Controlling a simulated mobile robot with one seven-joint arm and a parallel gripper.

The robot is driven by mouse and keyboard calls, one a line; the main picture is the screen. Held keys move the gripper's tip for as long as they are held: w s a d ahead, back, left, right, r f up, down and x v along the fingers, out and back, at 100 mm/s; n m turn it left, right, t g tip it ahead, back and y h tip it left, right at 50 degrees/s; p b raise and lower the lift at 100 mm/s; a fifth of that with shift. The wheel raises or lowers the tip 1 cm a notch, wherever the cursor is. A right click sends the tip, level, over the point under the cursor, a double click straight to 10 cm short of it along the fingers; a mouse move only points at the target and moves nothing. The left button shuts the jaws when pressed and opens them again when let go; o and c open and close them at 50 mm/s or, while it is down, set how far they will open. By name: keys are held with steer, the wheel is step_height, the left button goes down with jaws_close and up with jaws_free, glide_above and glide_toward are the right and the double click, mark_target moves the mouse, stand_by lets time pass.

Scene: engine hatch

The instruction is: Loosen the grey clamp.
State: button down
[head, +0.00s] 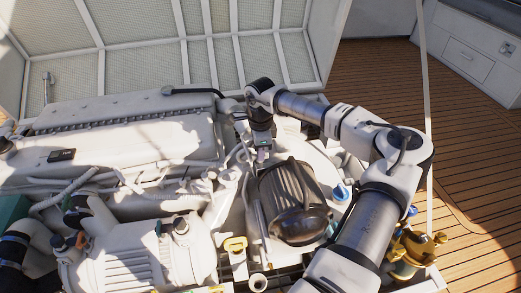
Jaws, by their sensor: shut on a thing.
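My gripper (262,157) points down at the back of the dark ribbed cylinder, beside the white engine. It is shut on a small part there, which I take to be the grey clamp. The clamp is too small and too covered by the fingers to make out its shape or how tight it sits. My arm reaches in from the lower right, over the right side of the engine space.
The dark ribbed cylinder (283,190) with a black handle stands just in front of my gripper. The white engine (120,135) fills the left. A brass fitting (412,250) is at lower right. The raised hatch (150,45) stands behind; wooden deck (380,75) lies right.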

steer(key=shift+a, duration=0.1)
stand_by(0.5)
steer(key=c, duration=1.5)
jaws_free()
step_height(320, 180, up, 14)
steer(key=shift+f+p, duration=0.1)
steer(key=shift+p, duration=0.65)
